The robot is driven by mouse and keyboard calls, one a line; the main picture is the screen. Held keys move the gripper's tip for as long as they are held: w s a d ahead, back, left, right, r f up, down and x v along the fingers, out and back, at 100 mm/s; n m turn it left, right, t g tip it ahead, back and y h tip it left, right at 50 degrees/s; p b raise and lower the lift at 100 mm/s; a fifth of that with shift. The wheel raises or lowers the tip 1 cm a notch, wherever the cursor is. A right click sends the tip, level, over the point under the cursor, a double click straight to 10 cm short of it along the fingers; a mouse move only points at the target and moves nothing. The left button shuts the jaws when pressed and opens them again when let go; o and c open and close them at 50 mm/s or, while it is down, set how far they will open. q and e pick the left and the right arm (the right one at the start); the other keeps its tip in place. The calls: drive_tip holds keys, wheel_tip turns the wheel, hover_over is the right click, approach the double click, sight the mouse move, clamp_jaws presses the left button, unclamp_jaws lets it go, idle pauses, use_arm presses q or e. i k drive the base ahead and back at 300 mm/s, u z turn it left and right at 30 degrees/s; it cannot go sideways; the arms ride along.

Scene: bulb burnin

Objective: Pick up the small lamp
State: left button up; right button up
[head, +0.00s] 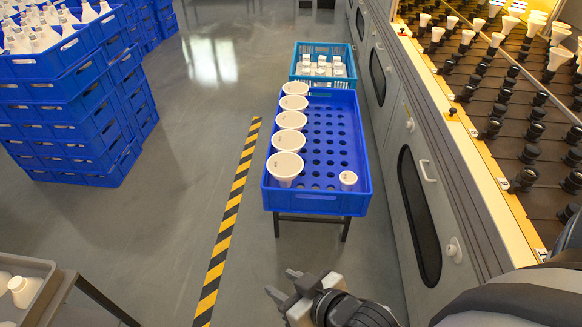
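The small lamp (348,179) is white with a round face turned up. It stands alone in the near right corner of the blue crate (318,203), whose floor has rows of round holes. Larger white lamps (285,165) stand in a column along the crate's left side. My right gripper (281,283) is at the bottom centre, nearer to me than the crate and apart from it. Its two fingers are spread, with nothing seen between them. My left gripper is out of view.
A teal crate (303,50) with small white items stands behind the blue crate. A burn-in rack (480,110) with sockets and lamps runs along the right. Stacked blue crates (75,135) stand at left. A grey tray (45,268) is at lower left. The floor beside the striped line (228,215) is clear.

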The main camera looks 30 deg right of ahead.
sight(348, 179)
drive_tip(key=u, duration=0.1)
drive_tip(key=i, duration=0.9)
drive_tip(key=z, duration=2.9)
drive_tip(key=i, duration=0.5)
